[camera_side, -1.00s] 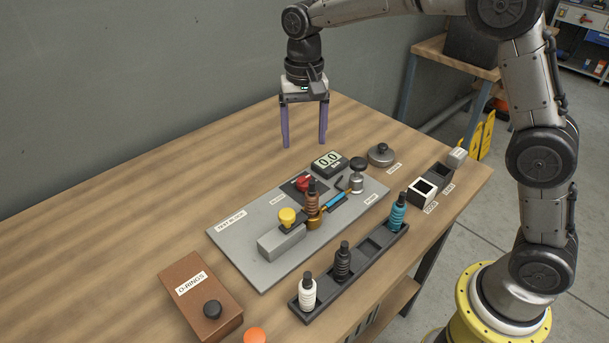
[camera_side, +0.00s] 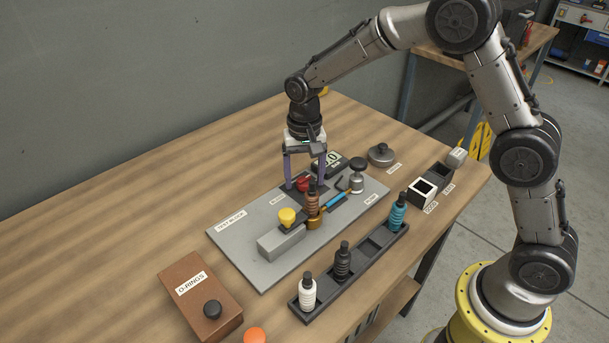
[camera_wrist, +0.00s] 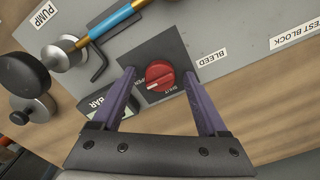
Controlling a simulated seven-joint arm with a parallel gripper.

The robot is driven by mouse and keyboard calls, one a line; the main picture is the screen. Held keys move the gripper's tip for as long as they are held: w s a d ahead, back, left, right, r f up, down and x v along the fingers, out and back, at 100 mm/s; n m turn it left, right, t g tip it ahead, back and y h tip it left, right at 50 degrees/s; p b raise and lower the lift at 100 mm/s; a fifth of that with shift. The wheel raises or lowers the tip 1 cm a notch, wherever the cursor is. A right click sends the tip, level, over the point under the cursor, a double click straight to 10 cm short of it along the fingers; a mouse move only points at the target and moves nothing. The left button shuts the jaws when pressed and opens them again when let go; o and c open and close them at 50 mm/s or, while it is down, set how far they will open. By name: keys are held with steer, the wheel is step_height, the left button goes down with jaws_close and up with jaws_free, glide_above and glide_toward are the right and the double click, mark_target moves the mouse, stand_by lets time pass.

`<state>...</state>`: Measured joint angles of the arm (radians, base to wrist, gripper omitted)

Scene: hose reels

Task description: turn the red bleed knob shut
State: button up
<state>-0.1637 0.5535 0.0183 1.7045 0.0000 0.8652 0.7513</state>
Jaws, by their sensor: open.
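The red bleed knob (camera_side: 304,184) sits on a dark square plate on the grey test block panel (camera_side: 236,231). In the wrist view the knob (camera_wrist: 160,75) is round with a pale mark at its lower left, and the plate has lettering beside it, partly hidden by a finger. My gripper (camera_side: 304,182) points down at the knob with its two purple fingers apart. In the wrist view the fingers (camera_wrist: 162,78) stand on either side of the knob, with a gap to it on both sides. The gripper is open and empty.
A copper-coloured fitting (camera_side: 313,208), a yellow knob (camera_side: 287,217) and a blue tube (camera_side: 336,201) stand close to the bleed knob. The gauge (camera_side: 333,160) lies just behind. A rack (camera_side: 307,310) with bottles stands in front.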

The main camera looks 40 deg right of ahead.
jaws_close()
steer(key=shift+n, duration=0.3)
steer(key=n, duration=0.8)
steer(key=shift+n, duration=0.4)
steer(key=n, duration=0.4)
steer(key=shift+r+n, duration=0.1)
steer(key=shift+n, duration=2.1)
